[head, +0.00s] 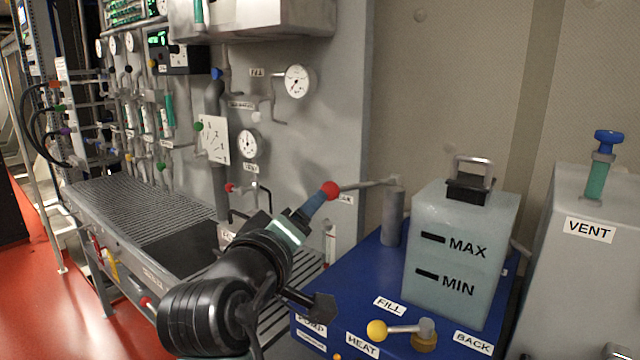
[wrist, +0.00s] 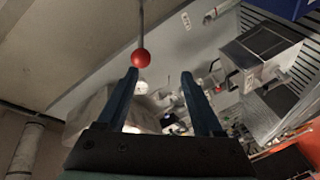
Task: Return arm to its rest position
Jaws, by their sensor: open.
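My arm reaches up from the bottom middle of the head view. My gripper (head: 314,205) has blue fingers that show there beside the red ball knob (head: 330,190) of a lever. In the wrist view my gripper (wrist: 160,74) is open, its two fingers apart with nothing held between them. The red knob (wrist: 142,58) shows there just past the left fingertip, on a thin grey rod. Whether a finger touches the knob, I cannot tell. The lever rod (head: 365,184) runs right to a grey post (head: 393,215) on the blue unit.
The blue unit (head: 365,270) carries a tank (head: 460,250) marked MAX and MIN and a yellow-knobbed lever (head: 378,330). A VENT box (head: 575,260) stands at the right. A grated bench (head: 150,210) and a wall panel with gauges (head: 298,81) lie left and behind. Red floor is open at far left.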

